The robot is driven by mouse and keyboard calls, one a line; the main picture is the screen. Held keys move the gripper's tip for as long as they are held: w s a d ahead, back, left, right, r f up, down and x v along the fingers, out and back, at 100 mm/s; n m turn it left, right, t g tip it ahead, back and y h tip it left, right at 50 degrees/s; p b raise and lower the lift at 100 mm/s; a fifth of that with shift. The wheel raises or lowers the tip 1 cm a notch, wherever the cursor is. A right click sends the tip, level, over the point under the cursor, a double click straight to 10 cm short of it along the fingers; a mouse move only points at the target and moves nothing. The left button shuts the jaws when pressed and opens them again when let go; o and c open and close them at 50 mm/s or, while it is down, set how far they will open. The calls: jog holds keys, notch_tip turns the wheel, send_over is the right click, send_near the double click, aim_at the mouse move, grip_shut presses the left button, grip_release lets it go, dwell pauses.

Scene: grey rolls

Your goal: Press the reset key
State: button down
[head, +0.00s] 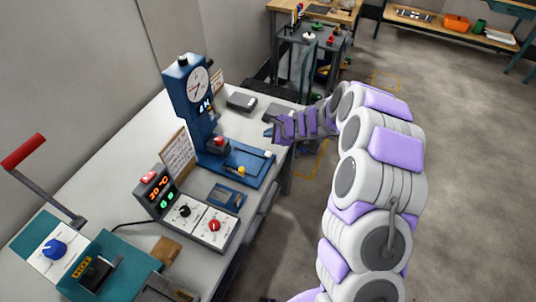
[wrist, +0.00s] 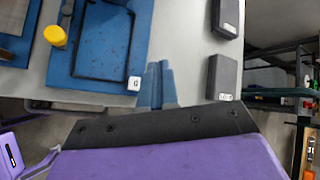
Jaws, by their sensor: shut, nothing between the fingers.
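My gripper (head: 270,133) is shut and empty above the right end of the bench. In the wrist view its blue fingertips (wrist: 157,70) are together. A small white key (head: 268,154) with a dark mark sits on the corner of the blue base of the dial press. The height of my fingers above the bench is unclear.
The blue press (head: 189,98) with a dial stands behind the base. A yellow knob (wrist: 55,35) is on its base. Dark boxes (wrist: 225,18) lie right of the base. A control box (head: 185,210) with digits and knobs is nearer. Open floor (head: 470,180) lies right.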

aim_at(270, 155)
notch_tip(270, 155, down, 8)
jog(key=b, duration=0.6)
jog(key=shift+f, duration=0.1)
dwell(1.7)
jog(key=shift+f+b, duration=0.3)
jog(key=shift+b, duration=0.2)
jog(key=shift+d+f, duration=0.1)
jog(key=shift+f, duration=0.4)
dwell(0.5)
jog(key=shift+r, duration=0.15)
jog(key=shift+r+p, duration=0.6)
jog(key=shift+r, duration=0.15)
notch_tip(270, 155, up, 5)
jog(key=p, duration=0.4)
jog(key=shift+r, duration=0.1)
